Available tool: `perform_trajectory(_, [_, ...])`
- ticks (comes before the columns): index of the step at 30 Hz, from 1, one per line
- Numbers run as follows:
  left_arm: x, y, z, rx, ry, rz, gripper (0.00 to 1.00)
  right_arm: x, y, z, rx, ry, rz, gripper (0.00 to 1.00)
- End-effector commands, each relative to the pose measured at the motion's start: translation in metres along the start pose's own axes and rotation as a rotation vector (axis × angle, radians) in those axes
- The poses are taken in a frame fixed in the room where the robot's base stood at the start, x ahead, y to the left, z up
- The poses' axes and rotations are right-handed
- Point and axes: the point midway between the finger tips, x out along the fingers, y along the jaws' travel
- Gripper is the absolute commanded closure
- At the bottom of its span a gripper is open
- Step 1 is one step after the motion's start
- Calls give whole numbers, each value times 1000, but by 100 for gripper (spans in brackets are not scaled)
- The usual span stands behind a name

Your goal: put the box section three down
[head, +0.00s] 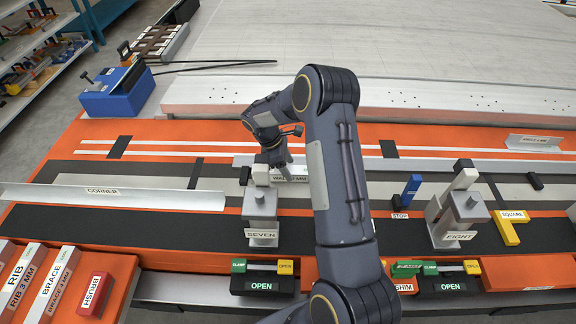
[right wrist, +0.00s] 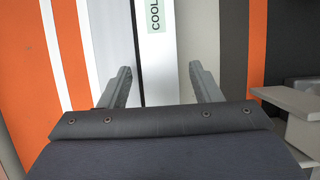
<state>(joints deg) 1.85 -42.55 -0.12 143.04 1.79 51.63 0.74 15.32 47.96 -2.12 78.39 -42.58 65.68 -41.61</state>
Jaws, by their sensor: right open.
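A pale bar with a label that seems to read "WALL 3 MM" (head: 290,179), which I take to be box section three, lies behind the SEVEN clamp and is partly hidden by my arm. My right gripper (head: 277,158) is over the bar's left part, pointing down. I see gaps between the fingers and the strip. I cannot tell whether this strip is the same bar. My left gripper is not in view.
The SEVEN clamp (head: 262,218) and EIGHT clamp (head: 458,218) stand on the jig, with "OPEN" panels (head: 263,286) in front. A long CORNER section (head: 120,198) lies left. A blue stop (head: 410,190) and yellow square (head: 508,230) stand right. My arm hides the middle.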

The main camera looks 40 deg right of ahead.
Motion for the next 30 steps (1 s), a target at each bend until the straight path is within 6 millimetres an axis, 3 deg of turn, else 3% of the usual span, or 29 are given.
perform_trajectory(6, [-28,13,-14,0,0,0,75,-52,1,2,-1,2,4,42])
perform_trajectory(12, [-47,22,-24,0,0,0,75,-92,0,2,-1,0,2,42])
perform_trajectory(22, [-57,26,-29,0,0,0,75,-127,-5,7,31,29,3,42])
perform_trajectory(26, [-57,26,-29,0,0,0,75,-166,-28,29,141,134,2,42])
perform_trajectory(30, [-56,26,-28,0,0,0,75,-210,-74,58,303,291,-20,42])
